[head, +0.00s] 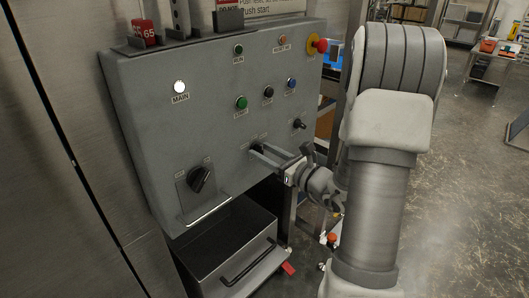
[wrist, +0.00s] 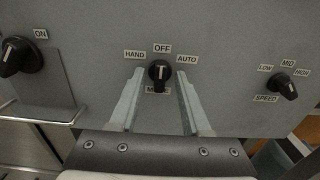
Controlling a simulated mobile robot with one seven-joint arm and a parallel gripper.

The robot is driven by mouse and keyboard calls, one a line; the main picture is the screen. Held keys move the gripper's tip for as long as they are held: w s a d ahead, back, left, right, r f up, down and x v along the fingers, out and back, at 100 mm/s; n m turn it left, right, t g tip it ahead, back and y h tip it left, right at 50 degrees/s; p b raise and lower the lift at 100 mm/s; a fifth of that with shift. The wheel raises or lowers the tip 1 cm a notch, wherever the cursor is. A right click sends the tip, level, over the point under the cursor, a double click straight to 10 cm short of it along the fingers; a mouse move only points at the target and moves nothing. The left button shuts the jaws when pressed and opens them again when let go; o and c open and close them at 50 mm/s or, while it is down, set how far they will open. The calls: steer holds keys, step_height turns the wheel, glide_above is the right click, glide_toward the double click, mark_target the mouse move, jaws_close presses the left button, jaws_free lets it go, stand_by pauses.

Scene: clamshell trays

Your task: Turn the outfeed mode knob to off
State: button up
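The mode knob (wrist: 159,72) is black and round with a white pointer line, on the grey panel. Labels HAND, OFF and AUTO surround it, with MODE partly hidden below. Its white line stands about upright, towards OFF. My gripper (wrist: 161,76) is open, one finger on each side of the knob, with a visible gap on both sides. No contact with the knob shows. In the head view my gripper (head: 259,152) reaches the panel's lower right part, and its fingers partly hide the knob there.
The speed knob (wrist: 285,88) is to the right, and a larger ON switch (wrist: 17,56) to the left. The panel (head: 150,120) also bears several buttons and a red emergency stop (head: 318,45). An open metal bin (head: 240,262) stands below.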

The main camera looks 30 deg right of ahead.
steer(key=shift+s, duration=0.1)
steer(key=p+v, duration=0.1)
steer(key=v, duration=1.6)
steer(key=s+a+r+n+g+y+p, duration=0.1)
steer(key=s+a+n+g+p, duration=0.15)
steer(key=a+n+g, duration=0.7)
steer(key=s+a+r+n+g+y+p, duration=0.15)
steer(key=s+a+n+g, duration=0.4)
steer(key=a+n, duration=0.75)
step_height(320, 180, up, 16)
steer(key=d+n+t+h+p, duration=0.2)
steer(key=n+t+h+p, duration=0.1)
steer(key=n+h+p, duration=0.3)
steer(key=n+h, duration=0.2)
steer(key=n, duration=0.1)
steer(key=shift+s+d+r+t+h+p, duration=0.2)
steer(key=shift+s+d+t+h+p, duration=0.05)
steer(key=shift+s+t+h+p, duration=0.1)
